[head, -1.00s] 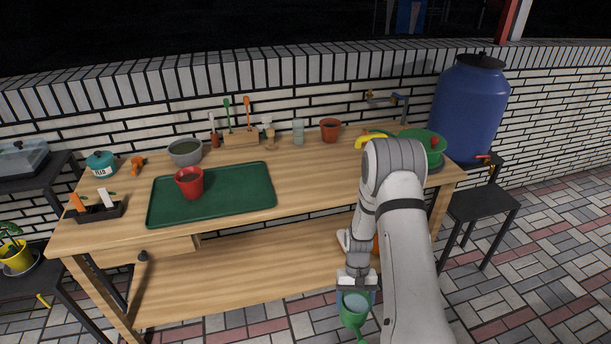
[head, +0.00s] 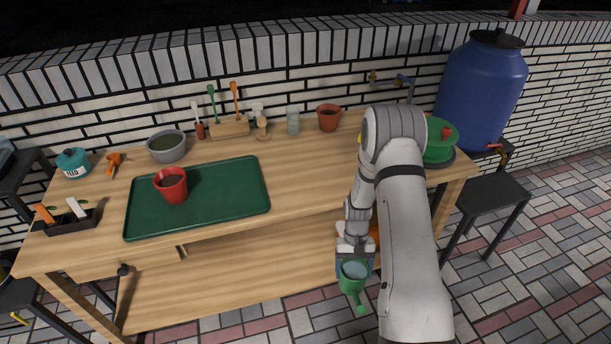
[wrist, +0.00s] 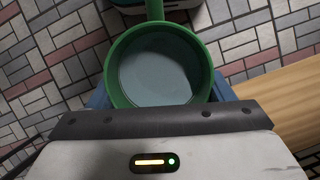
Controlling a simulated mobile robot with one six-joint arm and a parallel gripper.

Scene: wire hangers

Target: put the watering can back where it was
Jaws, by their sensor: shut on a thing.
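The green watering can (head: 353,277) is held by my gripper (head: 354,258) in front of the workbench, past its front edge and below the top. In the wrist view the can's round green rim (wrist: 116,80) opens toward the camera, with a pale bluish inside and its spout pointing to the top of the picture. My gripper (wrist: 158,104) is shut on the can; blue finger parts show on both sides of it. The exact grip point is hidden behind the can and the gripper body.
The wooden workbench (head: 300,185) carries a green tray (head: 225,195) with a red pot (head: 171,185), a grey bowl (head: 166,146) and a green hose reel (head: 438,140). A lower shelf (head: 230,288) lies beneath. A black stool (head: 488,200) and blue barrel (head: 482,90) stand at the right.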

